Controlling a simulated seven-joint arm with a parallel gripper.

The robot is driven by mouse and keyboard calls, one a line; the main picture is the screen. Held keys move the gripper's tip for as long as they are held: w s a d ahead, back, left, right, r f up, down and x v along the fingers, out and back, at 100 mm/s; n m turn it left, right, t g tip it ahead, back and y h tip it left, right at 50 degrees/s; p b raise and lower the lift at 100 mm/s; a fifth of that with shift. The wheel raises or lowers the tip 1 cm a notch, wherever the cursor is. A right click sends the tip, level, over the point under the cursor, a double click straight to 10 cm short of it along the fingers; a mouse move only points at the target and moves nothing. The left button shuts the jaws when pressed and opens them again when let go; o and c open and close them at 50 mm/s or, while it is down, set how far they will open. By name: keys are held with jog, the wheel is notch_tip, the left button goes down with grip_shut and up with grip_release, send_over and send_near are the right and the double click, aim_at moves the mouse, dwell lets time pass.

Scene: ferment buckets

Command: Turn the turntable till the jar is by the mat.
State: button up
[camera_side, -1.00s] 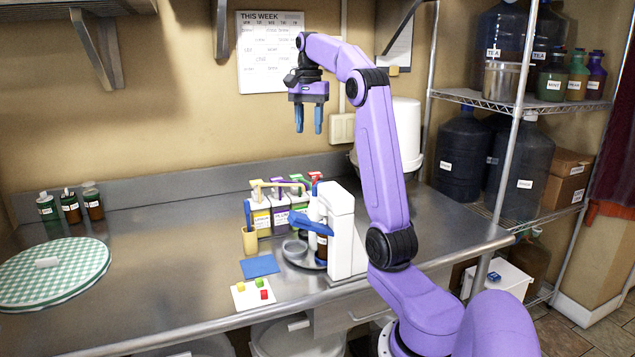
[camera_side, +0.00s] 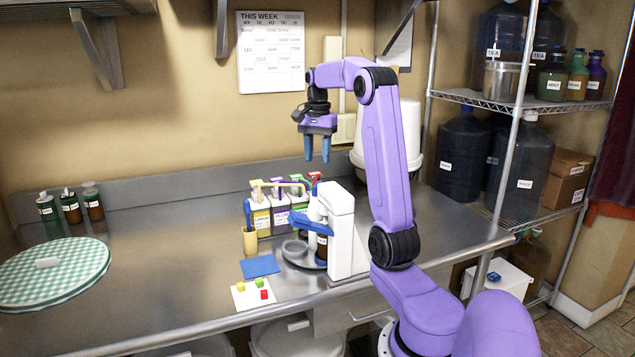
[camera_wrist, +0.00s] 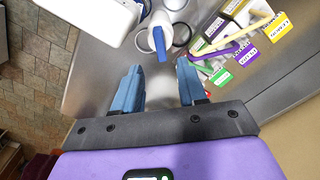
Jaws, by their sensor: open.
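The round metal turntable (camera_side: 291,259) sits on the counter against the white dispenser stand. A grey ring-shaped dish rests on its left part. A brown jar (camera_side: 321,250) with a pale label stands at its right, close to the white stand and partly hidden under a blue lever. The blue mat (camera_side: 260,266) lies flat to the left of the turntable, so the jar is on the side away from it. My gripper (camera_side: 317,158) is open and empty, high above the counter behind the stand. The wrist view shows its two blue fingers (camera_wrist: 158,85) apart with nothing between them.
The white stand (camera_side: 341,232) with its blue lever (camera_side: 312,224) rises beside the turntable. Several labelled pump cartons (camera_side: 261,217) stand behind it. A tan cup (camera_side: 250,241) stands behind the mat, and a white card (camera_side: 253,294) with coloured cubes lies in front.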

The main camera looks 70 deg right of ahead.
notch_tip(320, 180, down, 8)
jog(key=shift+f, duration=0.2)
dwell(0.3)
grip_shut()
